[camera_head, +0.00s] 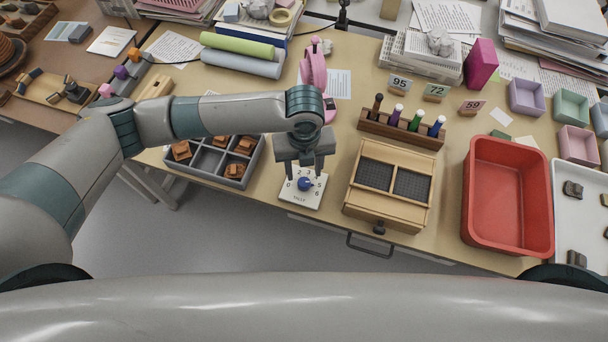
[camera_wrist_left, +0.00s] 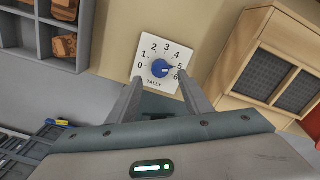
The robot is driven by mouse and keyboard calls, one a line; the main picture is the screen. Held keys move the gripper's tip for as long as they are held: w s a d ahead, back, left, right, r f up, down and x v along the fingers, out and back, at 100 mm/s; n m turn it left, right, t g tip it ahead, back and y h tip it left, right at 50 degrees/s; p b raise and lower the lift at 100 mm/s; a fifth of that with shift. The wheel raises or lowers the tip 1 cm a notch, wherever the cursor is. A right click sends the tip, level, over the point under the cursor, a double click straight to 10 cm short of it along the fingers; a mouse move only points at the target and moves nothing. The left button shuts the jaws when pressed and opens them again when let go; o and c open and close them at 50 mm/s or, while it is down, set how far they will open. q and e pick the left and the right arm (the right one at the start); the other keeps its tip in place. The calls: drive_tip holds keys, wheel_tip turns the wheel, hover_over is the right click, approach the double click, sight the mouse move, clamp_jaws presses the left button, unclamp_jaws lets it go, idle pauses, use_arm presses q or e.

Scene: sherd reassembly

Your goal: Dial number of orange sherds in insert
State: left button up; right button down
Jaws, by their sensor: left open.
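The tally dial (camera_head: 300,198) is a white plate with numbers 0 to 6 and a blue knob (camera_head: 305,184). It also shows in the left wrist view (camera_wrist_left: 147,44), where the knob's (camera_wrist_left: 160,68) pale mark appears to face 5. My left gripper (camera_head: 304,173) is open above the dial, its fingertips on either side of the knob; contact cannot be told. The grey insert (camera_head: 206,159), left of the dial, has compartments holding several orange-brown sherds (camera_head: 181,150), with some cells empty. The left wrist view shows only part of the insert (camera_wrist_left: 84,35). My right gripper is out of view.
A wooden box with dark mesh panels (camera_head: 388,204) stands close right of the dial. A red bin (camera_head: 508,200) lies farther right. A rack of markers (camera_head: 401,133) and a pink tool (camera_head: 313,68) are behind. The table's front edge is just below the dial.

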sight(304, 182)
use_arm(q)
drive_tip(key=shift+f+p, duration=0.45)
drive_tip(key=shift+f, duration=2.35)
drive_tip(key=c, duration=1.1)
